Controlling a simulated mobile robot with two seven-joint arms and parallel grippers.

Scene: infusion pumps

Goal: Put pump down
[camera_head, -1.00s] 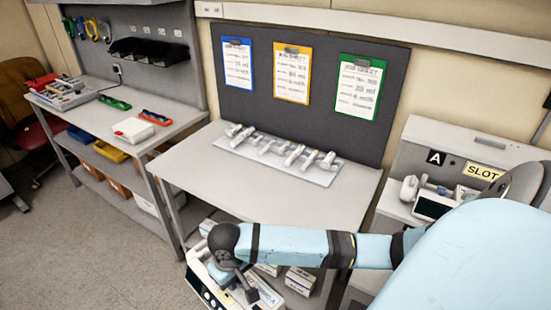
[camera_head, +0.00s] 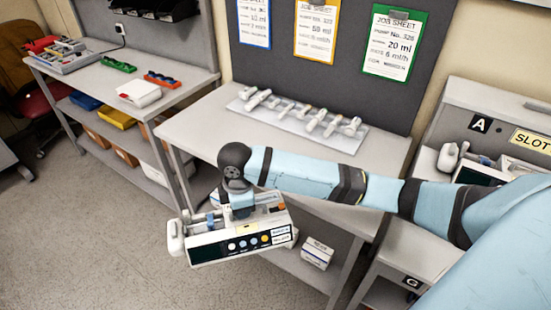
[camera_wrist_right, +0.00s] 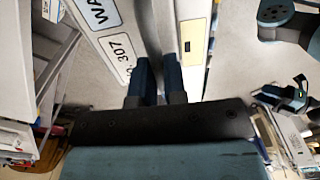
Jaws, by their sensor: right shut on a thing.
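The pump (camera_head: 240,243) is a white box with a dark front panel, coloured buttons and labels. My right gripper (camera_head: 238,210) is shut on its top part and holds it in the air in front of the table's near edge. In the right wrist view the gripper fingers (camera_wrist_right: 155,85) close on a part of the pump (camera_wrist_right: 112,40), which carries a label ending in 307. The exact grip point is partly hidden by the wrist in the head view. My left gripper is not in view.
The middle table (camera_head: 195,125) holds a tray of syringes (camera_head: 360,140) at its back; its front left is bare. A side bench (camera_head: 185,88) holds a white box (camera_head: 139,93) and coloured trays. Slot A (camera_head: 450,130) at right holds another device.

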